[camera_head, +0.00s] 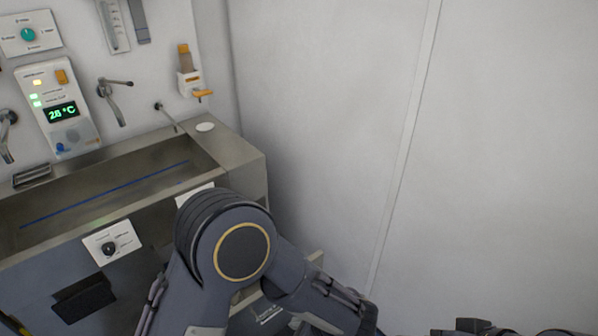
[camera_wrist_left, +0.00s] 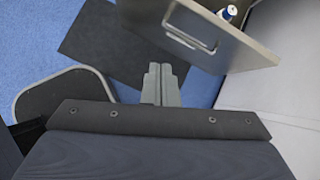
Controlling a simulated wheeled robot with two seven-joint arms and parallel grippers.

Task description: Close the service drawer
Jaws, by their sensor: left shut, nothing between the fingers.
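The service drawer (camera_wrist_left: 190,28) shows at the top right of the left wrist view, pulled open, with a grey front panel and a rectangular handle slot. A small bottle with a blue band (camera_wrist_left: 228,13) lies inside it. My left gripper (camera_wrist_left: 160,70) is shut and empty, with its fingertips just below and left of the drawer front; a gap shows between them in the picture. In the head view, my left arm covers most of the drawer area below the sink. Only a pale edge (camera_head: 317,257) shows past it. My right gripper is not in view.
A metal sink unit (camera_head: 262,175) with a knob panel (camera_head: 112,243) stands at the left. Taps and a temperature display (camera_head: 62,112) are on the wall behind. A plain white wall fills the right. Blue floor (camera_wrist_left: 60,40) and a dark mat (camera_wrist_left: 95,45) lie below.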

